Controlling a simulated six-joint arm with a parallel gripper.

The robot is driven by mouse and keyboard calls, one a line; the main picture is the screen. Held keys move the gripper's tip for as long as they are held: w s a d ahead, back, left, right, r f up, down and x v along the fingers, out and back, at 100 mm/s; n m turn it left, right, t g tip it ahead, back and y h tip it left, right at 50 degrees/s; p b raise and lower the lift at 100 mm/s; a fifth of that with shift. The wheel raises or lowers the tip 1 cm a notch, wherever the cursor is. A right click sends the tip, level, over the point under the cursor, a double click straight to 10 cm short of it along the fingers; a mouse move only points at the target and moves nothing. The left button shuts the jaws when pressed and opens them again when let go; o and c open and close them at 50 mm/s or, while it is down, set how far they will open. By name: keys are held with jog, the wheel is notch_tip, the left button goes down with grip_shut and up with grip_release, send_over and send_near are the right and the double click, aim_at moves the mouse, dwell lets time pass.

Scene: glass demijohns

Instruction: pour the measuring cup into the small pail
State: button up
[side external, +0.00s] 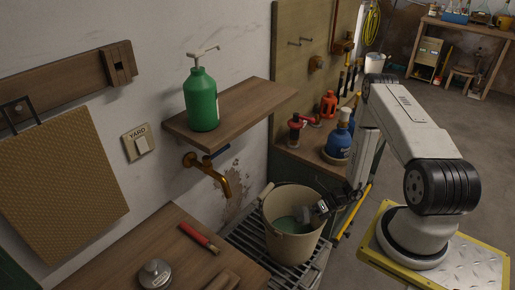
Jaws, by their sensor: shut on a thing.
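A cream pail (289,247) stands upright on a slatted metal grate below a brass tap. Some green-grey liquid (285,224) shows inside it. My gripper (328,205) is over the right side of the pail's mouth. It is shut on a small grey vessel (319,209), which looks like the measuring cup. The cup is tilted toward the pail's inside, at or just within the rim. The cup's contents are too small to make out, and I cannot tell whether it touches the pail.
The brass tap (213,176) juts out left of the pail, under a wooden shelf (247,107) with a green pump bottle (201,98). A blue bottle (337,141) stands behind the gripper. A red-handled tool (199,238) and metal lidded jar (155,273) lie on the near-left worktop.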

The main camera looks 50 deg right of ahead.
aim_at(300, 224)
jog(key=shift+s+a+f+n+t+h, duration=0.2)
jog(key=shift+f+n+t+h, duration=0.2)
jog(key=shift+t, duration=0.1)
jog(key=shift+s+a+r+n+t+h, duration=0.7)
jog(key=shift+s+a+r+n+t, duration=0.1)
jog(key=shift+s+a+n, duration=0.2)
jog(key=shift+s+a+f+n+t+h, duration=0.6)
jog(key=shift+s+a+n+t, duration=0.15)
jog(key=shift+n+t, duration=0.35)
jog(key=shift+d, duration=0.1)
